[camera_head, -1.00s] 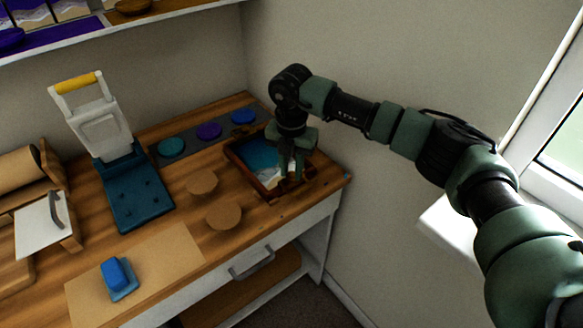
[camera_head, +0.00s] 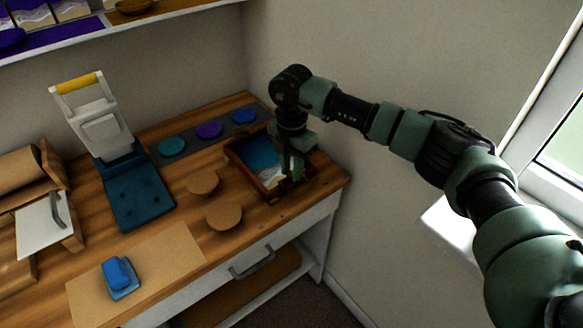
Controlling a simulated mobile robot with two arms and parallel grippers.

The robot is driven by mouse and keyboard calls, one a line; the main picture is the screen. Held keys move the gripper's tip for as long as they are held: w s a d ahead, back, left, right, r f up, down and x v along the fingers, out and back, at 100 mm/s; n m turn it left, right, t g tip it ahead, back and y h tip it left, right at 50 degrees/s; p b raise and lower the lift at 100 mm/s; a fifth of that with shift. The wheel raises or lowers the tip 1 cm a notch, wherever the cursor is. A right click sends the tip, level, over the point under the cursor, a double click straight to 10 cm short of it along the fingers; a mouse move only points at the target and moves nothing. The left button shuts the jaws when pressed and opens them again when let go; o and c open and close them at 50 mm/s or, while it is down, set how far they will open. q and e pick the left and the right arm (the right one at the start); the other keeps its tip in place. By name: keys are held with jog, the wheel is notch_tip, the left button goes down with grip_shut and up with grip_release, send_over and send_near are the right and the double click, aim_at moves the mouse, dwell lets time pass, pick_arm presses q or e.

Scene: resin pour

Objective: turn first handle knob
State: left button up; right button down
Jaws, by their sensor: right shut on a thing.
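A brown wooden tray (camera_head: 240,169) with a blue and white resin surface (camera_head: 258,152) lies at the back right of the wooden worktop. My right gripper (camera_head: 292,174) points down at the tray's right side. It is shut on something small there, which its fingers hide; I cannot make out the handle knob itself. My left gripper is not in view.
Teal, purple and blue discs (camera_head: 208,130) sit on a grey strip behind the tray. Two round cork coasters (camera_head: 224,215) lie to its left. A teal press (camera_head: 139,192) with a yellow-handled lever stands further left.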

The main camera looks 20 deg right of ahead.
jog(key=c, duration=1.2)
grip_release()
jog(key=shift+o, duration=0.2)
notch_tip(320, 180, up, 8)
jog(key=shift+f+b, duration=0.1)
jog(key=shift+b, duration=0.4)
